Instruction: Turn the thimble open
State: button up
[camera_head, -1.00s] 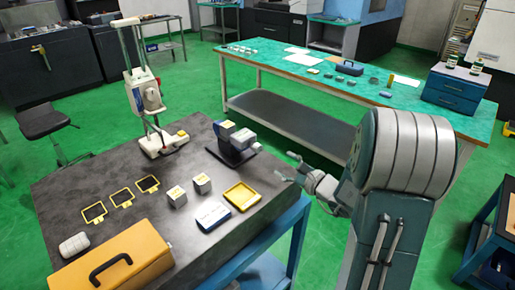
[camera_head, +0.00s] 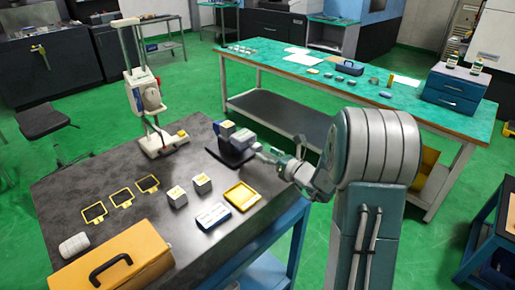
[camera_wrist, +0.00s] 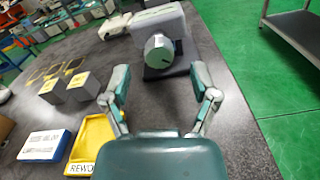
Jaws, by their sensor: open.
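The bench device (camera_head: 232,148), a grey block body on a dark base, stands near the back right of the dark table. In the wrist view its body (camera_wrist: 160,18) carries a silver round thimble (camera_wrist: 158,52) facing me, with a dark line on its face. My gripper (camera_wrist: 158,85) is open, its two fingers spread to either side below the thimble, with a gap between them and it. In the head view my gripper (camera_head: 278,152) is just right of the device, and the thimble is hard to make out there.
A yellow tray (camera_head: 228,202), a blue and white box (camera_head: 213,216) and two grey blocks with yellow tops (camera_head: 177,197) lie in front of the device. A tall stand (camera_head: 150,100) is at the back left. A yellow toolbox (camera_head: 120,262) sits at the front.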

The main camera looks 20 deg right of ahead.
aim_at(260, 149)
jog(key=shift+x, duration=2.15)
grip_shut()
